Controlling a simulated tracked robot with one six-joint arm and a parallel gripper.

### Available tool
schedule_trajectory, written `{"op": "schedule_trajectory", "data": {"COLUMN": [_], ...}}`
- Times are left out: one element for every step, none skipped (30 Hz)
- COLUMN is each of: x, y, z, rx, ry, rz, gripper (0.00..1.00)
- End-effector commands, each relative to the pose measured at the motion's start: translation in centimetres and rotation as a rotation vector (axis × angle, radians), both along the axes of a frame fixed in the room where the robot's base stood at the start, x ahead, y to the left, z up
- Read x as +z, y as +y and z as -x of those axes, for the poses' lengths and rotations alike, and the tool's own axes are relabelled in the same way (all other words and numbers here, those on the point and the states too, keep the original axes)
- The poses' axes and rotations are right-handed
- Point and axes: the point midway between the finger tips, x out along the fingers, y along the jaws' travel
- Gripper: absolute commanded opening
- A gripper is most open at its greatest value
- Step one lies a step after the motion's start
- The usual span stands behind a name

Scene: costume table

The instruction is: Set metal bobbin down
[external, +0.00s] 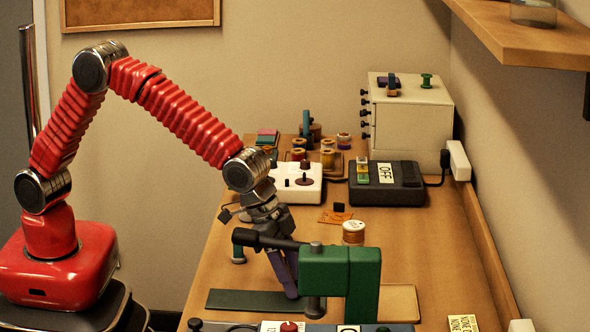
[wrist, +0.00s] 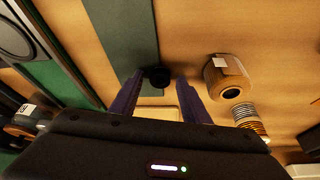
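My gripper (wrist: 160,78) points down over a dark green strip (wrist: 124,32) on the table. Its two purple fingers stand apart. A small dark round thing (wrist: 157,77), perhaps the metal bobbin, is between the fingertips in the wrist view, near the strip's end. A narrow gap shows at its right side. In the external view the gripper (external: 291,288) is low over the green strip (external: 240,301), and nothing between its fingers can be made out. The green machine in front partly hides that area.
The green machine (external: 342,268) stands close in front of my gripper. An orange spool with a pale top (external: 353,233) stands behind it. A tan spool (wrist: 222,68) is right of the fingers in the wrist view. A black box marked OFF (external: 400,190) sits farther back.

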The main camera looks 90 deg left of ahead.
Motion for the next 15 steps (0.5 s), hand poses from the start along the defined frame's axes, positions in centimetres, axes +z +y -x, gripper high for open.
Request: {"op": "schedule_trajectory", "data": {"x": [0.0,0.0,0.0,0.0,0.0,0.0,0.1,0.1,0.3,0.4,0.6,0.8,1.1,1.3,1.7], "y": [0.0,0.0,0.0,0.0,0.0,0.0,0.0,0.0,0.0,0.0,0.0,0.0,0.1,0.1,0.1], "z": [0.0,0.0,0.0,0.0,0.0,0.0,0.0,0.0,0.0,0.0,0.1,0.2,0.3,0.4,0.5], "rx": [0.000,0.000,0.000,0.000,0.000,0.000,0.000,0.000,0.000,0.000,0.000,0.000,0.000,0.000,0.000], "ry": [0.000,0.000,0.000,0.000,0.000,0.000,0.000,0.000,-0.001,-0.001,-0.001,-0.001,-0.002,-0.002,-0.003], "rz": [0.000,0.000,0.000,0.000,0.000,0.000,0.000,0.000,0.000,0.000,0.000,0.000,0.000,0.000,0.001], "gripper": [0.43,0.43,0.43,0.43,0.43,0.43,0.43,0.43,0.43,0.43,0.43,0.43,0.43,0.43,0.43]}}
